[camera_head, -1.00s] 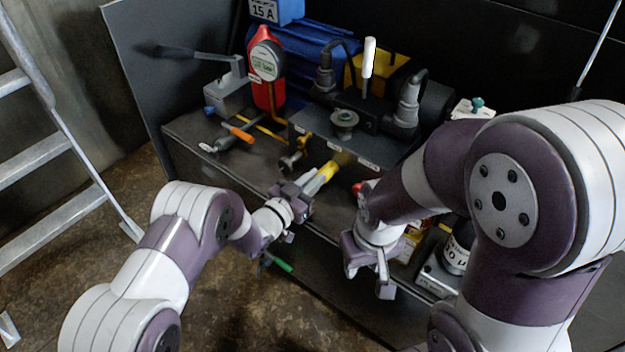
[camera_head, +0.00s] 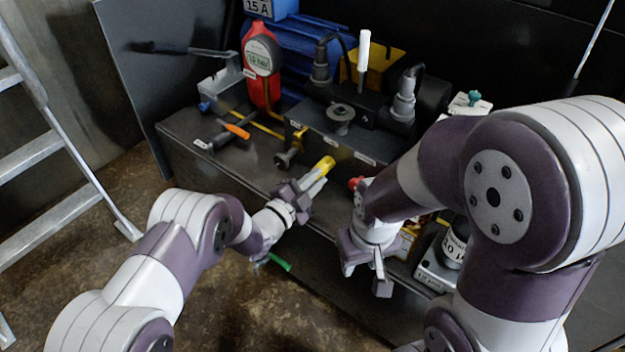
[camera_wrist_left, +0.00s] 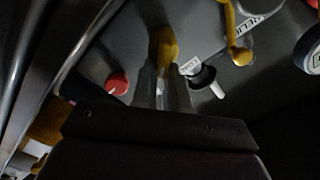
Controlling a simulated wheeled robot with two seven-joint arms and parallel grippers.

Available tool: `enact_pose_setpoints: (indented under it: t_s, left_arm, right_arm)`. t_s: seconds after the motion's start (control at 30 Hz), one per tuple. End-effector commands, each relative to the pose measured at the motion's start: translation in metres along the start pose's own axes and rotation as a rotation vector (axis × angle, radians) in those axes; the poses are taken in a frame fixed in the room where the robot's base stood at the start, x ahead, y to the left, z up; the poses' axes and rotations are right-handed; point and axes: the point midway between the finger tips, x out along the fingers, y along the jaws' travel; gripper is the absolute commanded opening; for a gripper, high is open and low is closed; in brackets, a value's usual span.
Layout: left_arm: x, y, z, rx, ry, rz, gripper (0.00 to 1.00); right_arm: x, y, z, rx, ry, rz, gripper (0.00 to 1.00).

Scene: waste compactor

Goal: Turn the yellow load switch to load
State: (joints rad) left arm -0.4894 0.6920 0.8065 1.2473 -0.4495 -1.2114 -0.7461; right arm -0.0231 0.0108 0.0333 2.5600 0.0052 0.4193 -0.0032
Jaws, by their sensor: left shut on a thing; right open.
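The yellow load switch (camera_head: 325,165) is on the front face of the dark compactor unit. It also shows in the left wrist view (camera_wrist_left: 162,45), upright in that picture. My left gripper (camera_head: 315,181) reaches it from below left. In the left wrist view the two grey fingers (camera_wrist_left: 163,82) are shut on the switch's handle, which hides between them. Its label and the switch position cannot be read. My right gripper (camera_head: 368,268) hangs in front of the bench, open and empty, away from the switch.
A red knob (camera_wrist_left: 117,84) sits close beside my left fingers. A black knob with a pale lever (camera_wrist_left: 208,80) and a yellow lever (camera_wrist_left: 238,48) lie to the other side.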

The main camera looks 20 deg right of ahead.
Motion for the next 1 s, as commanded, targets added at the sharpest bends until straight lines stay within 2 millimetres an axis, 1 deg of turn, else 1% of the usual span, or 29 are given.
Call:
enact_pose_setpoints:
  t_s: [0.03,0.5,0.7,1.0]
  left_arm:
    - [-0.001,0.003,0.002,0.040,-0.002,0.002,0.00]
    - [-0.001,0.011,0.003,0.449,-0.001,0.003,0.00]
    - [-0.001,0.013,0.004,0.567,-0.001,0.004,0.00]
    - [-0.001,0.013,0.005,0.657,-0.001,0.004,0.00]
  right_arm:
    - [0.003,0.000,0.000,0.000,0.000,0.000,0.43]
    - [0.015,0.000,0.002,0.000,0.000,0.000,0.43]
    - [0.019,0.000,0.002,0.000,0.000,0.000,0.43]
    - [0.022,0.000,0.003,0.000,0.000,0.000,0.43]
